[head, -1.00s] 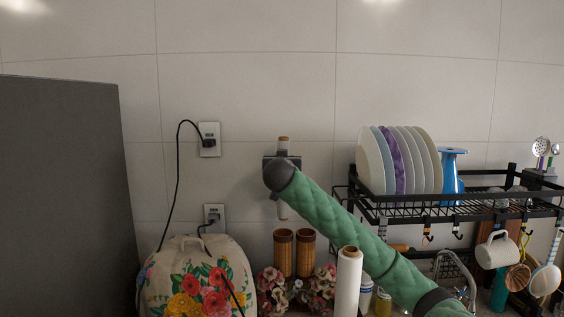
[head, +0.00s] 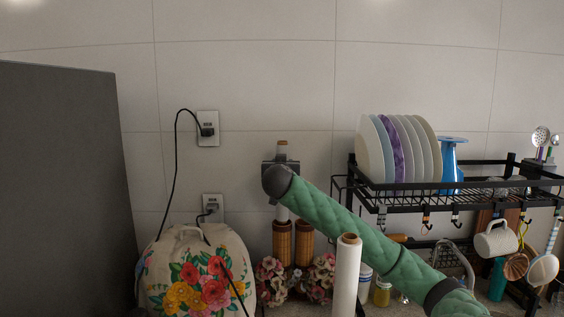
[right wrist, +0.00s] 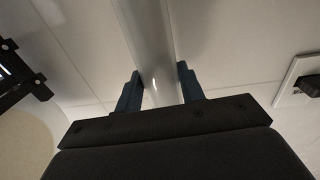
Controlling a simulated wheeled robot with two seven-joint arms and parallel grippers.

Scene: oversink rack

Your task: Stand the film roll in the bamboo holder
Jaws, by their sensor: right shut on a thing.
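The film roll (head: 282,213) is upright, a pale tube with a brown core end at its top. My right gripper (head: 281,168) is shut on it, and the arm hides its middle. In the right wrist view the roll (right wrist: 150,45) runs between the two fingers of the gripper (right wrist: 160,88). The bamboo holder has two brown upright tubes, a left one (head: 282,243) and a right one (head: 304,245). The roll's lower end is over the left tube, at about its rim; I cannot tell whether it has entered. My left gripper is not in view.
Flower bunches (head: 270,281) flank the holder's base. A white roll (head: 346,278) stands in front to the right. A floral cover (head: 200,280) is on the left. A black rack (head: 400,203) with plates (head: 375,150) is on the right. Wall sockets (head: 208,130) are behind.

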